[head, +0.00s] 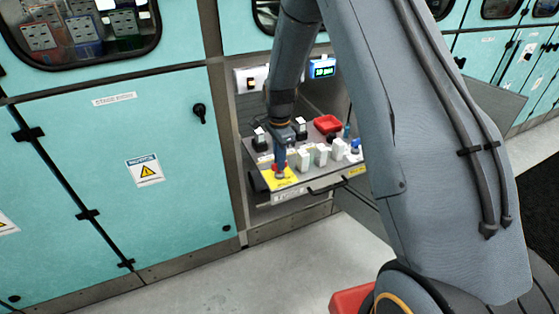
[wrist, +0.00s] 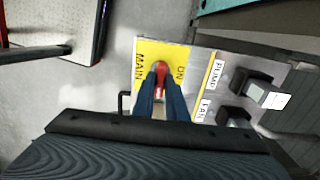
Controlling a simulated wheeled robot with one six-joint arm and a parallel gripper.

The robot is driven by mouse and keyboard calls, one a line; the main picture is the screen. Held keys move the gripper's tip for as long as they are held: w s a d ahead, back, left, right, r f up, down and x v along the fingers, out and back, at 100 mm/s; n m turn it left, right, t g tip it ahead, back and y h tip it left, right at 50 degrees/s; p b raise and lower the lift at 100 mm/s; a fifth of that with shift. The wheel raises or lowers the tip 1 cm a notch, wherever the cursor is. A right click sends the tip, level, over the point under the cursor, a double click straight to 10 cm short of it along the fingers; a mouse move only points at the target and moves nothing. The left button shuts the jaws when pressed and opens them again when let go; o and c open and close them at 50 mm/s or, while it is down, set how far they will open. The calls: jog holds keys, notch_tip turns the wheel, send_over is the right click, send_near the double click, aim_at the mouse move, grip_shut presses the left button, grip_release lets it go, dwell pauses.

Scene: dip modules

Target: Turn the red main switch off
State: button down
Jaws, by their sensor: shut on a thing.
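The red main switch (wrist: 161,70) sits on a yellow plate (wrist: 146,48) marked MAIN and ON. My gripper (wrist: 161,82) is shut on the red switch, with a dark blue finger on each side of it. The lower part of the switch is hidden by the fingers. In the head view my gripper (head: 279,165) points down at the front left of the pulled-out panel, over the yellow plate (head: 288,182). Only a little red shows there between the fingers.
Black switches labelled PUMP (wrist: 252,86) and FAN (wrist: 232,118) stand beside the yellow plate. Several white modules (head: 321,155), a red tray (head: 327,123) and a lit display (head: 322,68) are close by. A black handle (head: 328,186) runs along the panel's front edge.

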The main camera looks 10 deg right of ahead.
dwell(0.4)
jog(key=c, duration=1.8)
grip_release()
jog(key=shift+o, duration=0.2)
notch_tip(320, 180, up, 7)
jog(key=shift+b, duration=0.65)
jog(key=shift+r, duration=0.45)
